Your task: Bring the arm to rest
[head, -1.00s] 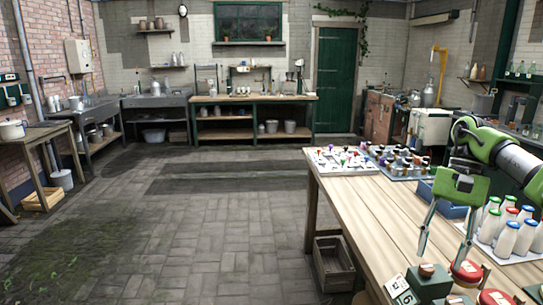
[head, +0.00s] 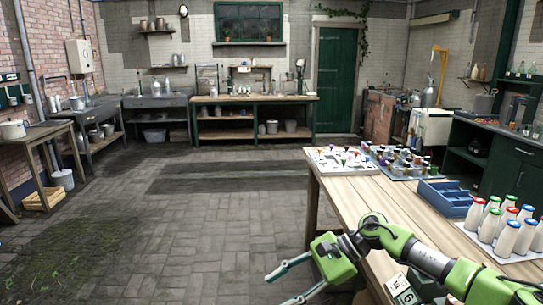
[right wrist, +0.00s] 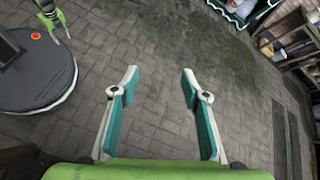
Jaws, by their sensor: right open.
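My right gripper (head: 280,290) is off the front left edge of the wooden table (head: 347,196), over the stone floor. Its fingers are spread and nothing is between them. In the right wrist view the same gripper (right wrist: 160,72) shows two teal-padded fingers wide apart above bare paving. The right arm's green links reach low across the near part of the table. A green gripper, which looks like my left (right wrist: 54,20), shows small at the top left of the right wrist view. Its jaws are too small to judge. The left arm is not in the head view.
Milk bottles (head: 507,238) with coloured caps stand at the table's right, near a blue divided tray (head: 446,197). Small coloured-top items fill the far end. The floor (head: 200,225) to the left is clear.

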